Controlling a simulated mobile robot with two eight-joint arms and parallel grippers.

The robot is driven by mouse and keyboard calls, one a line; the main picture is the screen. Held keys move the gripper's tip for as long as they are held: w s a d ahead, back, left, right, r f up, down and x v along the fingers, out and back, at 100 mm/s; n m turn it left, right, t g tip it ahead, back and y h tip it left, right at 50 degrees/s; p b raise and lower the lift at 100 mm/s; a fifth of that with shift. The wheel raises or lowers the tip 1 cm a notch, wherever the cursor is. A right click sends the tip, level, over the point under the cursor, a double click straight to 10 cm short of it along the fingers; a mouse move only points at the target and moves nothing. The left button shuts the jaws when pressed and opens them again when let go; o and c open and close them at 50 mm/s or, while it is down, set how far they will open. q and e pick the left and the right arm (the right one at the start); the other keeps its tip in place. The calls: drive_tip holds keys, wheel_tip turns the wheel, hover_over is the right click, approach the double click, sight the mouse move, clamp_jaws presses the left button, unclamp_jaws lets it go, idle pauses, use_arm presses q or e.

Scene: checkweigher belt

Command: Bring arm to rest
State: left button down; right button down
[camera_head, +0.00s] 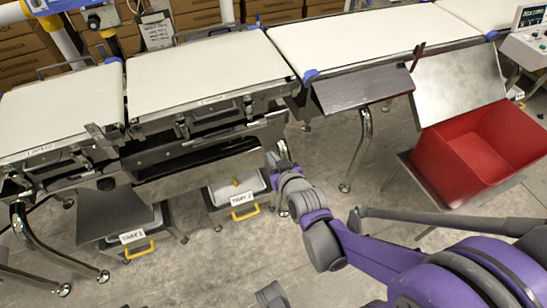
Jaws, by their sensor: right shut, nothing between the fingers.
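My right arm (385,262), purple and grey, comes in from the lower right and reaches to the middle of the view. Its gripper (278,156) is at the far end of the arm, small in the picture, shut and empty. It is seen in front of the right end of the metal frame under the middle belt, and I cannot tell how far apart they are. My left gripper is not in view.
White belts (205,70) run across the back. A red bin (470,150) with a metal flap stands at right. Metal chutes (205,170) hang over trays with yellow handles (245,213) at left. Cardboard boxes (25,50) fill the back. Grey floor (180,275) is open in front.

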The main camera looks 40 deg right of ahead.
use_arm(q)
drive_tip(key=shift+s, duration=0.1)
use_arm(e)
drive_tip(key=shift+s, duration=0.1)
idle(0.5)
